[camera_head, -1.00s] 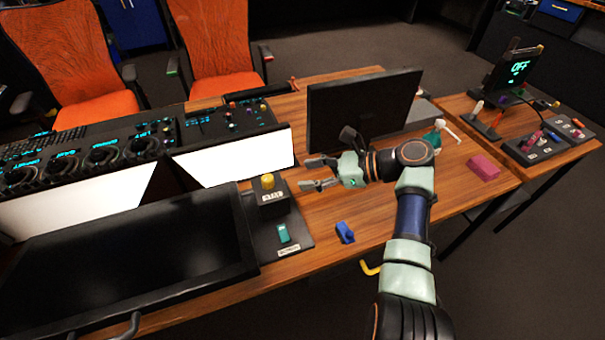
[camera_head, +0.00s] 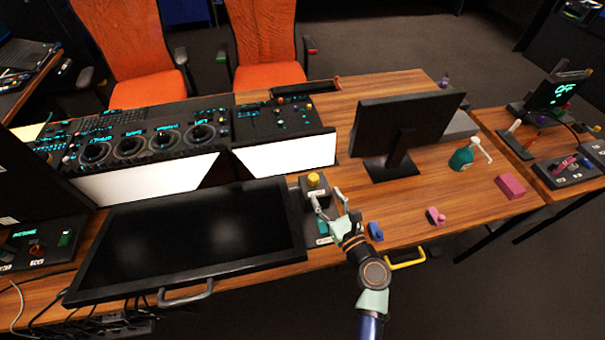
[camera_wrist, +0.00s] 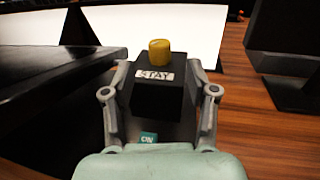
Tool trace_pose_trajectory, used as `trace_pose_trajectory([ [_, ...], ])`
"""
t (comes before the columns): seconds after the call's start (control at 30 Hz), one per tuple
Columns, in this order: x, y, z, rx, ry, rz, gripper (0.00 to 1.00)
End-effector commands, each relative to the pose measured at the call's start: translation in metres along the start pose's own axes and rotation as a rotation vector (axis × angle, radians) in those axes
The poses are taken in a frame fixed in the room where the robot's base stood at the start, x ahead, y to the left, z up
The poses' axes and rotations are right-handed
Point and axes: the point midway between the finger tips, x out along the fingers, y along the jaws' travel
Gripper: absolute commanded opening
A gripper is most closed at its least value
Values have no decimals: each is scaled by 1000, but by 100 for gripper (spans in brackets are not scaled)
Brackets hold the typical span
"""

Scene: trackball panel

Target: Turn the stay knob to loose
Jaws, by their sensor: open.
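The stay knob (camera_head: 314,180) is a yellow cap on top of a small black box (camera_head: 309,191). In the wrist view the knob (camera_wrist: 159,53) stands upright on the black box (camera_wrist: 157,97), whose front carries a white STAY label (camera_wrist: 154,76). My gripper (camera_head: 325,195) is open, just in front of the box in the head view. In the wrist view its two fingers (camera_wrist: 160,78) frame the box left and right, with the knob beyond and between them. I cannot tell whether the fingers touch the box. A teal ON switch (camera_wrist: 148,137) shows below, partly hidden by my gripper.
A large flat black screen (camera_head: 190,235) lies left of the box. A standing monitor (camera_head: 405,130) is to the right. A blue piece (camera_head: 375,231) and a pink piece (camera_head: 436,216) lie on the wooden table, which has free room between them and the monitor.

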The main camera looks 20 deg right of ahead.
Motion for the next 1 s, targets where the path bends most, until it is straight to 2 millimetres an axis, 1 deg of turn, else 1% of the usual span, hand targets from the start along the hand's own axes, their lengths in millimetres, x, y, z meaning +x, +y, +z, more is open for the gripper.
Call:
trace_pose_trajectory([
  [0.07,4,0,0,-2,-1,2,58],
  [0.17,16,0,-2,-2,-2,4,58],
  [0.4,62,1,-3,-4,-1,6,58],
  [0.5,74,1,-2,-3,0,6,58],
  [0.63,80,1,0,-2,0,5,58],
  [0.83,80,1,0,-2,0,5,58],
  [1.0,80,1,0,-2,0,5,29],
])
